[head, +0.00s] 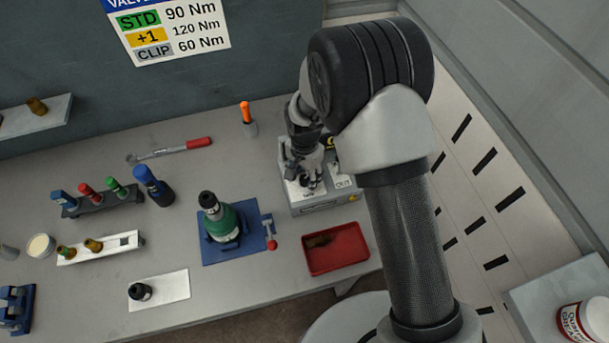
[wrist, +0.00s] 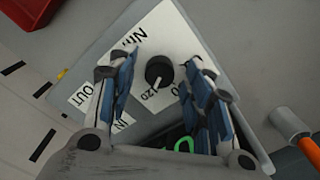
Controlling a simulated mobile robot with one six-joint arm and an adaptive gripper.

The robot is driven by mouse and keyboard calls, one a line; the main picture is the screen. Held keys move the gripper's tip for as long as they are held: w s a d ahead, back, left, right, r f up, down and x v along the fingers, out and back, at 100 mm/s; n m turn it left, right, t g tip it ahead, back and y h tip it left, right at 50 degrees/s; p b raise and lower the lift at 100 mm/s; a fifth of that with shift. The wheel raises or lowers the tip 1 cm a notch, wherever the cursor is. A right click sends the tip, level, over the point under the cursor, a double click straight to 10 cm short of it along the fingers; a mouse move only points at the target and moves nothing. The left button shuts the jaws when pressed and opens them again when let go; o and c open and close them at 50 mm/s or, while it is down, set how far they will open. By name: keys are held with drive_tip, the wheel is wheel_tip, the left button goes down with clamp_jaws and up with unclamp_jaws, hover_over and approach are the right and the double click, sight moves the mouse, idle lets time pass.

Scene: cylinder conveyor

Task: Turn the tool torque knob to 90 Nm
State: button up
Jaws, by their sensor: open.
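The torque knob (wrist: 159,73) is a round black dial with a pale pointer line, on a white label plate on top of a grey box (head: 325,204). In the wrist view the pointer points down and slightly left, toward the printed "120". Another number is partly hidden by a finger. My gripper (wrist: 158,85) is open, with one blue-padded finger on each side of the knob and gaps between. In the head view my gripper (head: 312,178) is over the box and mostly hides the knob.
A sign (head: 165,28) reads STD 90 Nm, +1 120 Nm, CLIP 60 Nm. A red tray (head: 350,236) is in front of the box. A green cylinder (head: 222,226) stands on a blue plate at left. An orange-handled tool (head: 246,112) stands behind the box.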

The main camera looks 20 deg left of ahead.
drive_tip(key=shift+c, duration=0.6)
drive_tip(key=c, duration=1)
